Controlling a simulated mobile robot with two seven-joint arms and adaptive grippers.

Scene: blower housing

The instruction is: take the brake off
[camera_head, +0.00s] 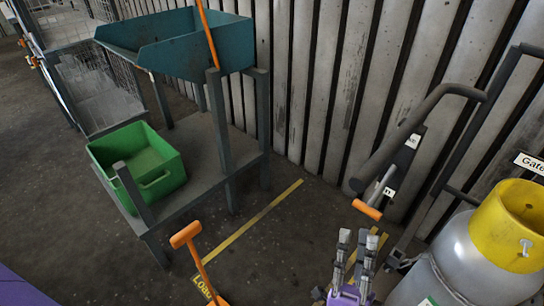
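A lever with an orange grip (367,209) stands low in front of the corrugated wall, right of centre. Its grey shaft runs up beside a dark plate (402,160) that carries small white labels, one at the top and one lower down. The labels are too small to read fully. My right gripper (357,238) is at the bottom, right of centre, below the orange grip in the picture and apart from it. Its grey fingers point up with a gap between them, and nothing shows in them. My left gripper does not show.
A thick dark tube frame (415,118) rises beside the lever. A grey cylinder with a yellow top (510,225) stands at the right, near a "Gate" sign (529,163). A green crate (137,165), teal hopper (170,45) and orange-handled tool (186,234) are at the left.

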